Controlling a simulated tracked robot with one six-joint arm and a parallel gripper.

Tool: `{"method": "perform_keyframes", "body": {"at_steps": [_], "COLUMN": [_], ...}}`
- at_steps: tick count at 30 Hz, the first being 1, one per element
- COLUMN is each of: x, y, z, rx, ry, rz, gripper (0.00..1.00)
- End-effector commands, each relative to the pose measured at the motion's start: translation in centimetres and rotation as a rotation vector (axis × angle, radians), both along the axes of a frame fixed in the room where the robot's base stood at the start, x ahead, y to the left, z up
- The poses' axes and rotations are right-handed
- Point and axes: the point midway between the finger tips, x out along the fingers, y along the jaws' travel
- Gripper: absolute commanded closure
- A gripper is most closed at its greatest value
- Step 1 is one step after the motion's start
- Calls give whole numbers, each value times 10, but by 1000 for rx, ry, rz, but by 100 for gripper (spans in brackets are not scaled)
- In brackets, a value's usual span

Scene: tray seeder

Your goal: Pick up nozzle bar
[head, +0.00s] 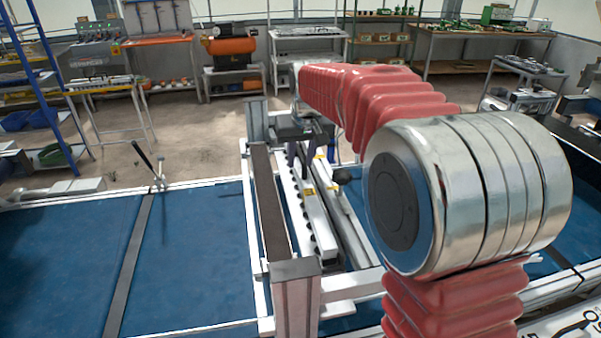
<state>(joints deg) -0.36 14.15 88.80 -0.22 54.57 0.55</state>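The nozzle bar (318,232) is a long white bar with a row of black nozzles along its left side. It lies lengthwise in the seeder frame, over the blue belt. My gripper (303,158) is at the end of my red-sleeved arm, at the far end of the bar. It is dark and points down, over or close to the bar. It is small in the picture, so I cannot tell whether the fingers touch the bar or how far apart they are. Part of the area right of the bar is hidden by my arm.
The seeder frame has a dark rail (268,205) left of the bar and a grey post (297,298) at the near end. A black knob (342,174) stands right of the bar. The blue belt (195,260) is clear on the left. Workbenches and shelves line the back.

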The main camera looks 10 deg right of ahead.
Motion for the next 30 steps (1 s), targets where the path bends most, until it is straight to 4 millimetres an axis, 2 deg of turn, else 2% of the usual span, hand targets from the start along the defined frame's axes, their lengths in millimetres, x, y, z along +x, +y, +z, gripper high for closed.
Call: {"method": "perform_keyframes", "body": {"at_steps": [7,18,30], "x": [2,16,17], "y": [0,-1,0], "z": [-7,-47,-49], "rx": [0,1,0], "ry": [1,1,0], "rz": [1,1,2], "gripper": [72,72,72]}}
